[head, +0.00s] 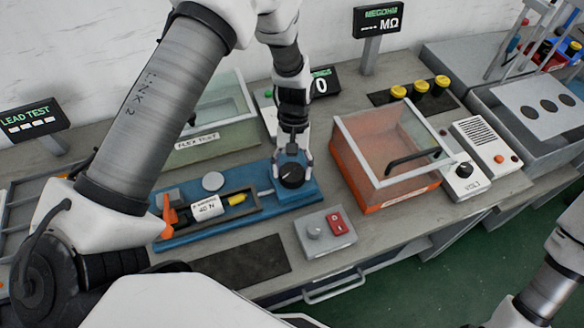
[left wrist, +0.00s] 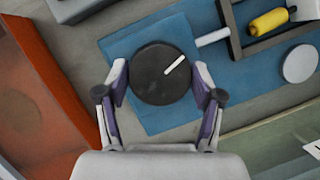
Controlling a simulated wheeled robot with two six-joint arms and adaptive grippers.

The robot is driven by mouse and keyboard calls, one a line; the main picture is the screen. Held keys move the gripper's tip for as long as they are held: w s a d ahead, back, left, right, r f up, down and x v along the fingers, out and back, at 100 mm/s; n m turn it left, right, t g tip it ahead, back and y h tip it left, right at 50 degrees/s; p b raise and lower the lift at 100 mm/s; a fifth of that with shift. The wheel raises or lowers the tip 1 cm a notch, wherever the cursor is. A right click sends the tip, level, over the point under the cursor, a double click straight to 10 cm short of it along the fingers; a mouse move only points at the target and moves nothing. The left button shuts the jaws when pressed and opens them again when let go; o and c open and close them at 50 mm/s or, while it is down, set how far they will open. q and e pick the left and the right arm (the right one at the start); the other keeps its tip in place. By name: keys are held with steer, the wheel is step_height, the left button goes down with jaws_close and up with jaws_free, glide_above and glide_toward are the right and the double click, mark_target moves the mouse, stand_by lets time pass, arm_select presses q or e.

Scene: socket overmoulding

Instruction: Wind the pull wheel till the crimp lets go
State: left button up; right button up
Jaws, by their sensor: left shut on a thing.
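The pull wheel is a round black knob (head: 292,176) with a white pointer line, on the right end of the blue pull rig (head: 178,237). My left gripper (head: 292,160) comes down over it from above. In the left wrist view the wheel (left wrist: 162,74) sits between the two fingers of my left gripper (left wrist: 162,88), which is shut on its sides. A rod runs from the wheel block toward a dark frame with a white 40 N gauge (head: 207,209) and a yellow crimp piece (head: 236,199). My right gripper is out of view.
An orange box with a clear lid (head: 385,155) stands right of the wheel. A grey switch box with a red switch (head: 326,232) lies in front. A flex test case (head: 215,135) stands behind. A dark mat (head: 240,262) lies bare in front of the rig.

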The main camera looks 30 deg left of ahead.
arm_select(q)
steer(key=o, duration=1.2)
steer(key=shift+f, duration=0.1)
steer(key=shift+w, duration=0.15)
steer(key=v, duration=1.2)
